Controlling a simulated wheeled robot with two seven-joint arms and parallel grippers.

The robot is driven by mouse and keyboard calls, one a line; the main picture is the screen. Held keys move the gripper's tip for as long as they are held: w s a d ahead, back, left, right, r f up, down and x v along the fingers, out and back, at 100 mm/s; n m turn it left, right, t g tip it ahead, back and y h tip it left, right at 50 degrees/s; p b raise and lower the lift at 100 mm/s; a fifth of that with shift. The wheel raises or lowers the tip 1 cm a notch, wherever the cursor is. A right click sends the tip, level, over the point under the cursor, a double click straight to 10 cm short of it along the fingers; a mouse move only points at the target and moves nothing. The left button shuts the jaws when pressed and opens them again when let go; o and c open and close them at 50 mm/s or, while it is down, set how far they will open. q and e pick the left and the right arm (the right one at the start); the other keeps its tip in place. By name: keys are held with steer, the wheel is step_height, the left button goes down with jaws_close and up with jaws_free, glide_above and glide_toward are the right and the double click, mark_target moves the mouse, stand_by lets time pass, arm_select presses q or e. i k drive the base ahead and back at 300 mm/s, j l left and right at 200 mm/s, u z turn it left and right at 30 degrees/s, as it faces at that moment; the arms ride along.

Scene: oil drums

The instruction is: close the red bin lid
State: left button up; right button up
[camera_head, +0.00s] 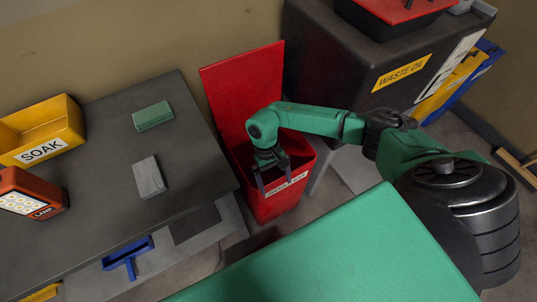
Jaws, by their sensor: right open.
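The red bin (269,208) stands on the floor between the dark bench and the waste oil cabinet. Its red lid (242,86) stands upright at the back, so the bin is open. A white label, partly covered by my gripper, is on the bin's front. My right gripper (275,187) is open, fingers pointing down, over the front part of the bin opening. My right forearm comes in from the right and hides part of the bin's mouth. I cannot tell whether the fingers touch the rim. My left gripper is not in view.
The dark bench (105,205) at the left holds a yellow SOAK bin (40,128), a green block (152,116), a grey block (149,178) and a red lamp (31,192). The dark WASTE OIL cabinet (335,65) stands right of the lid, with a red-and-black tray (395,12) on top.

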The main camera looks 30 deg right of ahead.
mark_target(236, 87)
steer(key=k+j+z, duration=0.25)
steer(key=j, duration=0.3)
steer(key=k+j+z, duration=0.25)
steer(key=k+j, duration=0.15)
